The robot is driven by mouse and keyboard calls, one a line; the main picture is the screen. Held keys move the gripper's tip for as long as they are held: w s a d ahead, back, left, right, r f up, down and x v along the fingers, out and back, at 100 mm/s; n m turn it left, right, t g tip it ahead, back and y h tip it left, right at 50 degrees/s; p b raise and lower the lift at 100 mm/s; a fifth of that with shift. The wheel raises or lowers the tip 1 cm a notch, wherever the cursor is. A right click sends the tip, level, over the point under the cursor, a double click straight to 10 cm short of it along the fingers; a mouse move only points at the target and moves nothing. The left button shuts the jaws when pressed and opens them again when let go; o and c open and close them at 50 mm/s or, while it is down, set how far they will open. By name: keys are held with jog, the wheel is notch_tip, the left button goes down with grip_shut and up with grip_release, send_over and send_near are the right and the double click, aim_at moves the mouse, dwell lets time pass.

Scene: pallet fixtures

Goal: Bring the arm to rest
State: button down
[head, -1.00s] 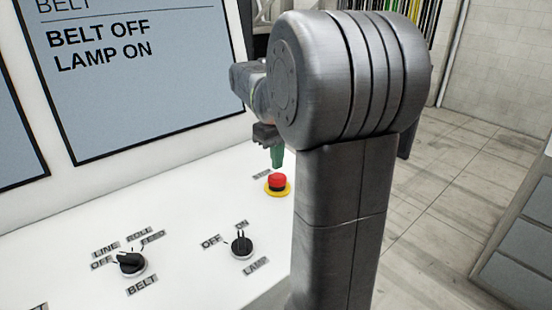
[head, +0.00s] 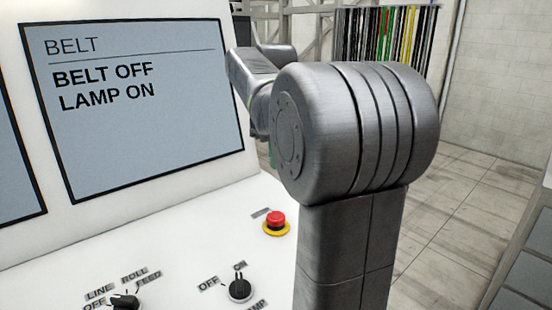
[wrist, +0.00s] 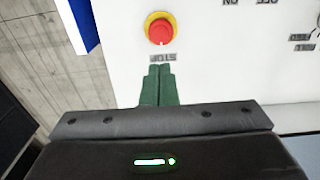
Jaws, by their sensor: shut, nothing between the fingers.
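My gripper (wrist: 159,84) shows in the wrist view with its two green fingers together and nothing between them. Its tips point toward the STOP label and the red stop button (wrist: 160,32) on its yellow ring, and appear apart from the button. In the head view my arm stands at the right of the panel and mostly hides the gripper; only a sliver of green shows beside the arm. The red stop button (head: 276,220) is uncovered there.
The white panel (head: 200,240) carries a belt knob (head: 125,301) and a lamp knob (head: 240,290) pointing near ON. A screen (head: 140,110) reads BELT OFF, LAMP ON. Open floor (head: 450,220) lies to the right, with a grey cabinet (head: 525,260) at the edge.

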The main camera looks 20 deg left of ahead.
send_over(276, 215)
jog(key=f, duration=0.9)
jog(key=shift+s+f, duration=0.15)
jog(key=shift+s, duration=0.05)
jog(key=shift+w+b, duration=0.1)
jog(key=shift+b, duration=1.55)
jog(key=shift+b, duration=0.45)
notch_tip(276, 215, up, 7)
jog(key=shift+p, duration=0.4)
jog(key=shift+f, duration=0.15)
